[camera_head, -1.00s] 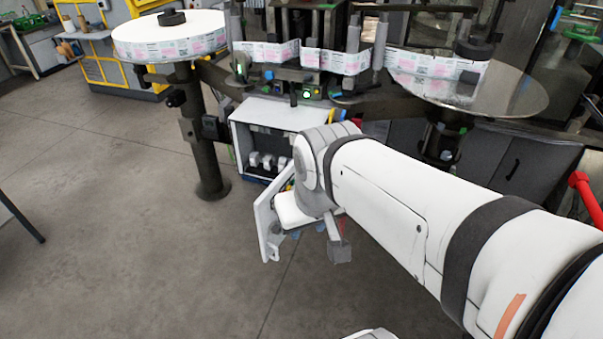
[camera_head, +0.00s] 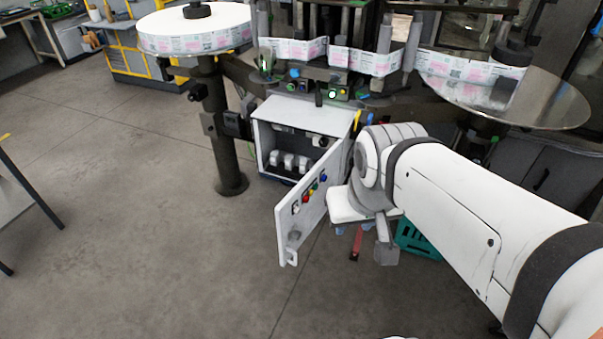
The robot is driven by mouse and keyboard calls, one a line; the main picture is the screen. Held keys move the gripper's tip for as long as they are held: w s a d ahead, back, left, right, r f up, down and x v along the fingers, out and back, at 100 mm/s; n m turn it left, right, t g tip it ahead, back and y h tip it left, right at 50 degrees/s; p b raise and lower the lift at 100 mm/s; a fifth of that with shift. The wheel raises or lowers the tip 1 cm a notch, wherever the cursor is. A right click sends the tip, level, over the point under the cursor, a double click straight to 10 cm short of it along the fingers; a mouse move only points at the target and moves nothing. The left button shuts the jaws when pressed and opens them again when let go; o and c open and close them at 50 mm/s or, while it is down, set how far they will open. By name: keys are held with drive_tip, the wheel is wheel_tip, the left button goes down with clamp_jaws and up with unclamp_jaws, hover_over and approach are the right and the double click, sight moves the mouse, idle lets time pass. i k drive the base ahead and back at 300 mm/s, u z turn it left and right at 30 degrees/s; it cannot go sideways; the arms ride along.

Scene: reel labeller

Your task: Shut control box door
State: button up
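The control box (camera_head: 290,110) is a light grey cabinet under the reel machine. Its front is open and shows several white rounded parts inside. The control box door (camera_head: 308,225) stands wide open, swung out from the box's right side toward me. Its face carries red, yellow, green and blue buttons and a latch-like fitting near the bottom outer corner. My gripper (camera_head: 372,234) hangs at the end of my white arm, just right of the door. A grey finger end shows; the wrist hides the rest, so its opening is unclear. I cannot tell whether it touches the door.
A reel on a dark post (camera_head: 229,160) stands left of the box, and a shiny disc (camera_head: 540,100) is at right. A green crate (camera_head: 420,239) lies behind my gripper. A table (camera_head: 20,205) is at the left edge. The floor in front is clear.

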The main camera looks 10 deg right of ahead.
sight(312, 212)
drive_tip(key=i, duration=0.85)
drive_tip(key=z, duration=0.95)
drive_tip(key=k, duration=1.75)
drive_tip(key=u, duration=0.45)
drive_tip(key=i, duration=1)
drive_tip(key=u, duration=0.05)
